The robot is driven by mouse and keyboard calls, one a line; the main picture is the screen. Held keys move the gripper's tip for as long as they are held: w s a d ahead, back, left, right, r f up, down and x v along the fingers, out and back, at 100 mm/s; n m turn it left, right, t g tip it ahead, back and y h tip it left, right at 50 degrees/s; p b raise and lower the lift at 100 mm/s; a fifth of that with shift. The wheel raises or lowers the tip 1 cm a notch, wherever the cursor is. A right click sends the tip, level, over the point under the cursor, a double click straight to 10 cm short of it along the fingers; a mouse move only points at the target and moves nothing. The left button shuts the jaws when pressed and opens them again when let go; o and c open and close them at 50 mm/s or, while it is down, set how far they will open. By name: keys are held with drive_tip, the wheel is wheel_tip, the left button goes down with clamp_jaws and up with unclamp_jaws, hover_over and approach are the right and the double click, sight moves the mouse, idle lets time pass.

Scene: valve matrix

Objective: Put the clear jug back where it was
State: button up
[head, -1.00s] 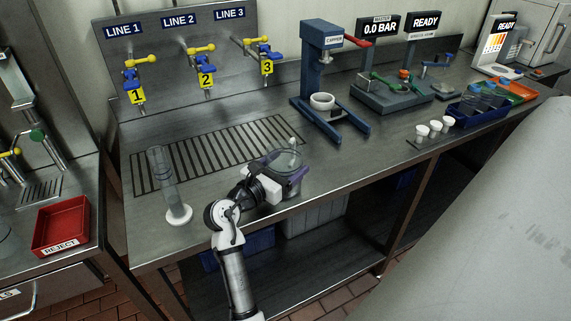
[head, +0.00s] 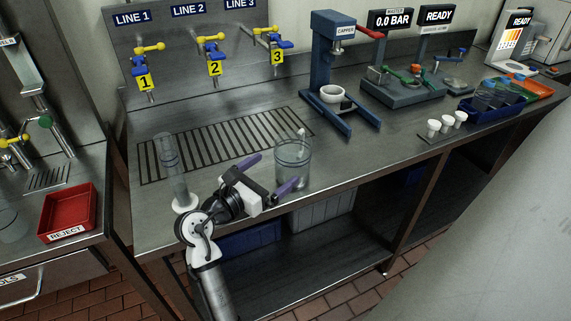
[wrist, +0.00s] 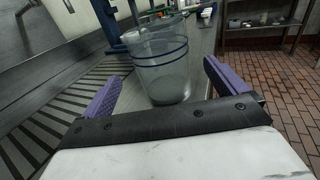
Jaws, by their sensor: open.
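The clear jug (head: 293,163) stands upright on the steel bench, right of the slotted drain grate and near the front edge. In the wrist view the jug (wrist: 163,62) shows two blue bands and stands just beyond the fingertips. My gripper (head: 270,172) is open, with its purple fingers spread and pointing at the jug. In the wrist view the gripper (wrist: 160,82) has one finger on each side of the jug's near space, with nothing held between them.
A tall clear cylinder (head: 174,170) on a white base stands left of my gripper. The drain grate (head: 222,142) lies behind. The blue capper (head: 335,75) stands beyond the jug, with white cups (head: 446,122) further right. A red reject tray (head: 68,212) is at left.

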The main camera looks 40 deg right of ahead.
drive_tip(key=shift+s+a, duration=0.15)
drive_tip(key=shift+a, duration=0.75)
drive_tip(key=shift+s+a, duration=0.15)
drive_tip(key=shift+a, duration=0.75)
